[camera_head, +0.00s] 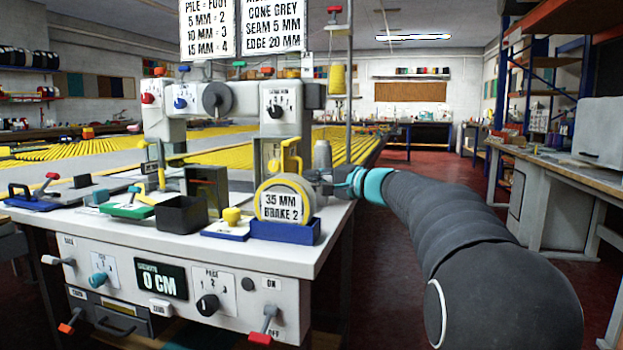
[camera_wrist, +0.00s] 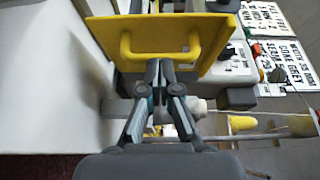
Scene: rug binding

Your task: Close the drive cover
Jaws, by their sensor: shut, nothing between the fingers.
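The drive cover looks to be the yellow plate with a raised yellow bar handle (camera_wrist: 160,58) in the wrist view, where the plate (camera_wrist: 105,35) fills the top middle. It stands slightly tilted in that picture. In the head view a yellow handle (camera_head: 291,152) shows on the machine column behind the tape roll. My gripper (camera_wrist: 164,66) is shut and empty, its fingertips at the handle's bar. I cannot tell if they touch it. The cover's hinge is hidden.
A yellow roll labelled 35 MM BRAKE 2 (camera_head: 281,204) stands in a blue holder (camera_head: 286,231) close to my gripper. The aisle right of the bench is clear.

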